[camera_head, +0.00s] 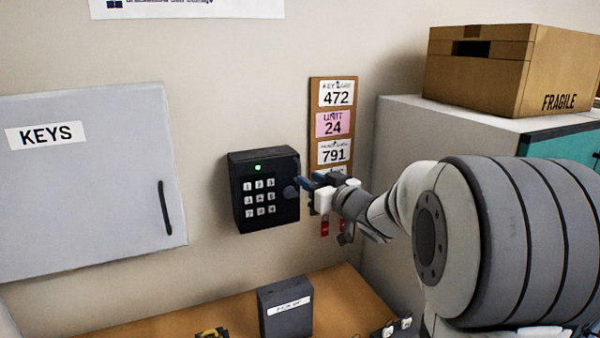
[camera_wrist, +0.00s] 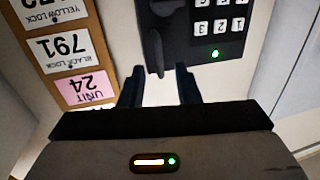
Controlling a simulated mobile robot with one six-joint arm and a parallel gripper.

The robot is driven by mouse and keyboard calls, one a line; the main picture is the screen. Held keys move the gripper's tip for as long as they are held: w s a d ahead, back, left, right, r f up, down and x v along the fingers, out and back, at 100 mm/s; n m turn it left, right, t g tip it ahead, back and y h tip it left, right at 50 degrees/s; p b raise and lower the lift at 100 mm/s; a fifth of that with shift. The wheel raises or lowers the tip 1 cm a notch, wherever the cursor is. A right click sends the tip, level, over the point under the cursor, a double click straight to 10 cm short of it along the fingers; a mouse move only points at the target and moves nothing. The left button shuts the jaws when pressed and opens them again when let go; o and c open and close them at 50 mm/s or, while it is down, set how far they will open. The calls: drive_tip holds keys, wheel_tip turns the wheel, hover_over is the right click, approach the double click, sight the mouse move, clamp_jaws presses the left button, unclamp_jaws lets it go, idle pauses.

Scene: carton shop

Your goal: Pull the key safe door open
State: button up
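A black key safe (camera_head: 264,190) with a white-button keypad and a lit green light is fixed to the wall, its door shut. It shows upside down in the wrist view (camera_wrist: 180,50). A dark handle (camera_head: 290,191) sits on its right side; in the wrist view the handle (camera_wrist: 155,52) points toward my fingers. My gripper (camera_head: 308,183) is at the box's right edge, close to this handle. In the wrist view its two fingers (camera_wrist: 159,82) are apart, with the handle's end near the gap between them. Whether they touch it cannot be told.
A grey cabinet door labelled KEYS (camera_head: 85,185) with a black handle is shut at left. A tag board (camera_head: 336,85) hangs close behind my gripper. Below are a wooden bench (camera_head: 345,300) and a dark labelled box (camera_head: 286,309). A FRAGILE carton (camera_head: 500,75) stands at right.

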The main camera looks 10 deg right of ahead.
sight(290, 169)
drive_tip(key=x, duration=0.3)
drive_tip(key=shift+w+a+p, duration=0.15)
drive_tip(key=shift+w+p, duration=0.2)
drive_tip(key=shift+c, duration=0.4)
clamp_jaws()
drive_tip(key=shift+a, duration=0.35)
drive_tip(key=shift+s+d+f+h+b, duration=0.1)
drive_tip(key=shift+d+h+b, duration=0.2)
drive_tip(key=shift+d+b, duration=0.15)
